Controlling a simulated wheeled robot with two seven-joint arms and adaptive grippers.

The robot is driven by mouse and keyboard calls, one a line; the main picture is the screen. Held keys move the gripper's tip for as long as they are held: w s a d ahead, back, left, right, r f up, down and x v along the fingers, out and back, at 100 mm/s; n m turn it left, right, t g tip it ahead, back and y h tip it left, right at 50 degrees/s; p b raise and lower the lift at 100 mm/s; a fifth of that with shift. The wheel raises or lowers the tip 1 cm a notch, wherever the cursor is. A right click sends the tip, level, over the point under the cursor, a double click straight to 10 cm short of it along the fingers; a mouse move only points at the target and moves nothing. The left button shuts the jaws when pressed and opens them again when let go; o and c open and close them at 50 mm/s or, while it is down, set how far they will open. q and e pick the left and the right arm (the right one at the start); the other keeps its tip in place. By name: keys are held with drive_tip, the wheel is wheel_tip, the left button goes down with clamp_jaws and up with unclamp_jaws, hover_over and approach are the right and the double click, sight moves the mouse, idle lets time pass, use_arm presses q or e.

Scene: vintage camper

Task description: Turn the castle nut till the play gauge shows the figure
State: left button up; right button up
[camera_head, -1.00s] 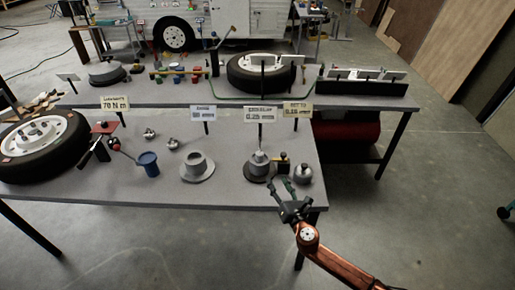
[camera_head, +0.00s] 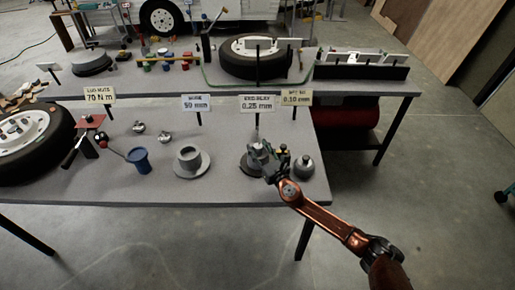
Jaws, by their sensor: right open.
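My right gripper (camera_head: 267,153) is open over the hub (camera_head: 250,165), near the front right of the near table. Its fingers are around or just above the hub's top, where the castle nut would be; the nut is too small and covered to make out. The play gauge sign (camera_head: 257,104) on a post behind the hub reads "END PLAY 0.25 mm". The sign (camera_head: 296,97) to its right reads "SET TO 0.10 mm". My left gripper is not in view.
A grey domed part (camera_head: 304,168) stands close to the right of my gripper. A grey flanged cup (camera_head: 190,162) and a blue cup (camera_head: 139,160) stand to the left. A wheel (camera_head: 30,140) lies at the far left. The table's front strip is clear.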

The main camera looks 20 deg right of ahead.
drive_tip(key=shift+w, duration=0.2)
drive_tip(key=c, duration=1.2)
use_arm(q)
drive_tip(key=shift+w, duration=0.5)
